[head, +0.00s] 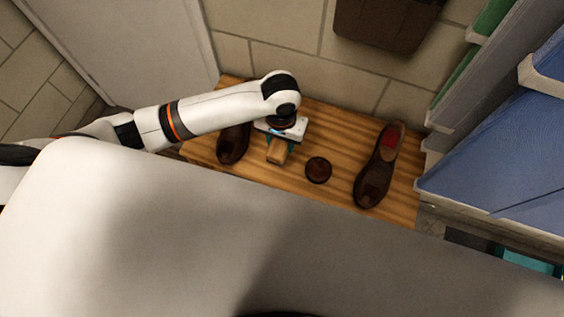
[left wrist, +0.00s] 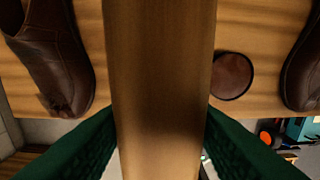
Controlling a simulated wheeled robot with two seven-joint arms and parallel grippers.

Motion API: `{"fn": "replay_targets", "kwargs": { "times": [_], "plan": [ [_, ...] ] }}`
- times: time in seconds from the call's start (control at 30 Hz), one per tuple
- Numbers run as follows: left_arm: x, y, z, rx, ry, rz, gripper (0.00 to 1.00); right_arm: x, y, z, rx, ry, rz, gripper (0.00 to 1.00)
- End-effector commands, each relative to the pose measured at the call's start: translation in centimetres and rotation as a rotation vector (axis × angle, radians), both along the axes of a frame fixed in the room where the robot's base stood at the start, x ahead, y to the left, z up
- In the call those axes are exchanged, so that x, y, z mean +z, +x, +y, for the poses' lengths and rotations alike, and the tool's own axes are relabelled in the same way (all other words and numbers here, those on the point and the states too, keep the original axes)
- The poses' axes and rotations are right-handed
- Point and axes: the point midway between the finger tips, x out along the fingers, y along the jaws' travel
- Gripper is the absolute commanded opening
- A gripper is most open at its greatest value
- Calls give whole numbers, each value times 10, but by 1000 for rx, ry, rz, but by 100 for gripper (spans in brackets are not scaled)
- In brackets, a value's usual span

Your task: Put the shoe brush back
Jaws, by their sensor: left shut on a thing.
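The shoe brush (head: 276,155), a light wooden block, is held in my left gripper (head: 279,147) over the wooden bench (head: 325,206). In the left wrist view the brush (left wrist: 160,75) fills the middle between the dark green fingers, which are shut on it. Its bristles are hidden, and I cannot tell how far it is above the bench. A brown shoe (head: 233,146) stands left of the gripper, partly behind my arm. The other brown shoe (head: 374,180) stands at the right. A small round dark tin (head: 318,170) lies between the brush and the right shoe. My right gripper is not in view.
A tiled wall (head: 285,65) runs behind the bench, with a dark brown box-like thing (head: 385,22) on it. Blue bins or shelves (head: 500,150) stand at the right, close to the bench end. Bare bench shows between the tin and the right shoe.

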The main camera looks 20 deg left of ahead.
Motion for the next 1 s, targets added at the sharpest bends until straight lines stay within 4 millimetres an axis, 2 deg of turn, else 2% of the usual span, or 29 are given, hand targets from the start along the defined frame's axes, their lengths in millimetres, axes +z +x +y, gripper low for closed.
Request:
{"fn": "replay_targets", "kwargs": {
  "times": [0.03, 0.2, 0.47, 0.63, 1.0],
  "plan": [
    [-12, -1, 0, -1, 5, 1, 25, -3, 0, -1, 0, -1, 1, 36],
    [-43, -1, 1, -1, 6, 1, 25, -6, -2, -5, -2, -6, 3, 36],
    [-66, -1, 0, -1, 4, 1, 25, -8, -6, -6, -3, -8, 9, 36],
    [-90, -1, 0, -2, 4, 2, 25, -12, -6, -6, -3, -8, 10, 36],
    [-96, -1, 0, -2, 3, 0, 25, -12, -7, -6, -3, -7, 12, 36]
  ]
}}
